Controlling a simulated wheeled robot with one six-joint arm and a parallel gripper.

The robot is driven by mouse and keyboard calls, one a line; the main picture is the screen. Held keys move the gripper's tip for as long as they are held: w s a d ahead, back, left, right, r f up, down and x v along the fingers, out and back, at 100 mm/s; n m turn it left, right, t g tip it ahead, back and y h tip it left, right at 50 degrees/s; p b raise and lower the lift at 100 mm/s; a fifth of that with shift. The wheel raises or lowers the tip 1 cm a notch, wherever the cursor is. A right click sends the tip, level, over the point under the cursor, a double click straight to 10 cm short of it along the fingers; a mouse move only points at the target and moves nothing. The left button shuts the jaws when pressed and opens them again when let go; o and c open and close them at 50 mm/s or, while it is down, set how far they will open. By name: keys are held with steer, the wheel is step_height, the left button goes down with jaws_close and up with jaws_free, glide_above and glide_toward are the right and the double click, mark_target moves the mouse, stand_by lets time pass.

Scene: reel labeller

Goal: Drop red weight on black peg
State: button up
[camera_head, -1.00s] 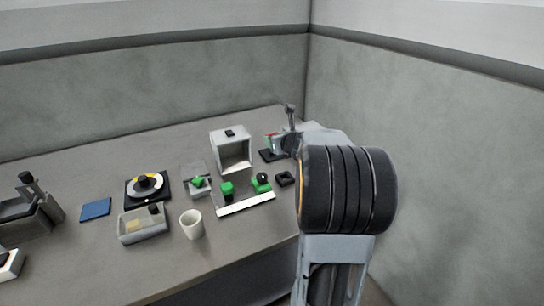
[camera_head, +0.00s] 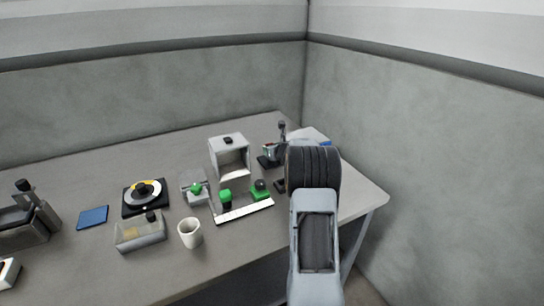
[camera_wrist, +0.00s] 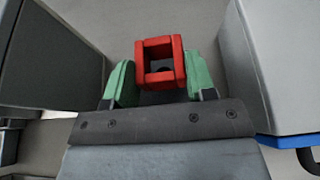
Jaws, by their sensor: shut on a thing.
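The red weight (camera_wrist: 177,62), a square block with an open middle, is between the green-padded fingers of my gripper (camera_wrist: 161,79) in the wrist view. The gripper is shut on it. A small dark shape shows through its opening; I cannot tell whether this is the black peg. The red weight can hardly be made out there. My arm hides part of this area, and I cannot clearly see the peg.
A white open-fronted box (camera_head: 229,142) stands just left of the gripper. Green-topped parts (camera_head: 260,190) and a white strip (camera_head: 244,212) lie nearer the front. A white cup (camera_head: 189,233), clear tray (camera_head: 140,236), round dial (camera_head: 144,192) and blue pad (camera_head: 93,217) are further left.

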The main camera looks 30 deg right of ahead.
steer(key=shift+f, duration=1.45)
steer(key=shift+b, duration=0.3)
steer(key=shift+f, duration=0.2)
steer(key=o, duration=1.1)
steer(key=shift+r, duration=0.1)
